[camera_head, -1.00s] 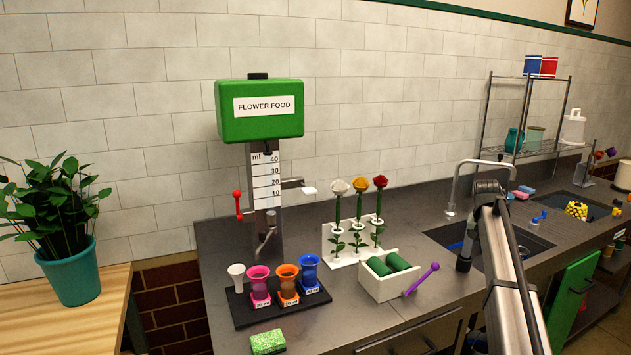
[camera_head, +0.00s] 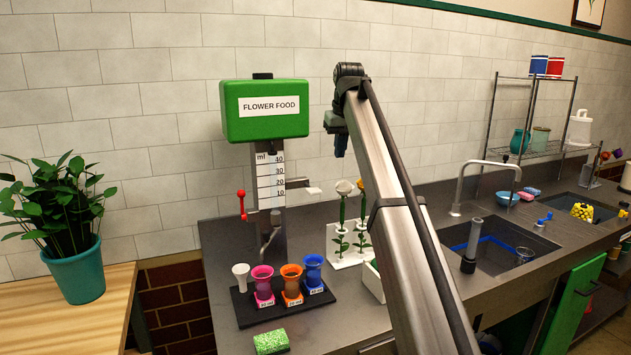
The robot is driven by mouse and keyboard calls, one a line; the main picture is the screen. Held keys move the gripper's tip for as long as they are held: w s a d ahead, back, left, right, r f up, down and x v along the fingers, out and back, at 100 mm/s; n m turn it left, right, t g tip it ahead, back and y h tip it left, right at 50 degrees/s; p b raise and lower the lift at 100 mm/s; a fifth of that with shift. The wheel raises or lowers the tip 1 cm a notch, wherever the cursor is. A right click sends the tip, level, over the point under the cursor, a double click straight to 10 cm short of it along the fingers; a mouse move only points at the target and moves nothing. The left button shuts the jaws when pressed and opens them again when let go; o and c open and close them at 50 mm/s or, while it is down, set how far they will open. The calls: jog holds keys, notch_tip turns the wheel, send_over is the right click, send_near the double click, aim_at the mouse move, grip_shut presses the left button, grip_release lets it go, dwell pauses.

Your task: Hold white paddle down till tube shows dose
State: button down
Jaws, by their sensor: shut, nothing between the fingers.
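The green flower food dispenser (camera_head: 264,126) hangs in front of the tiled wall. Below it is the measuring tube's white ml scale (camera_head: 270,183), marked 10 to 40; I cannot make out any liquid level. The white paddle (camera_head: 314,191) sticks out to the right of the scale on a grey lever and appears level. My gripper (camera_head: 340,153) is shut and empty, pointing down. In the picture it is above and slightly right of the paddle, apart from it.
A red-knobbed lever (camera_head: 241,205) is left of the scale, with a spout below. Colored cups stand on a black tray (camera_head: 245,311). A green sponge (camera_head: 271,342) lies in front.

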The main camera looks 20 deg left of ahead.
aim_at(314, 189)
jog(key=s+a+r+n, duration=0.1)
jog(key=s+a+r, duration=0.2)
jog(key=a, duration=0.1)
jog(key=shift+s+a+r, duration=0.35)
jog(key=shift+s+r, duration=0.05)
jog(key=shift+f, duration=0.15)
jog(key=x, duration=0.9)
jog(key=s+x, duration=0.1)
jog(key=x, duration=0.3)
jog(key=shift+w+f, duration=0.1)
jog(key=shift+f, duration=0.3)
jog(key=shift+y, duration=0.3)
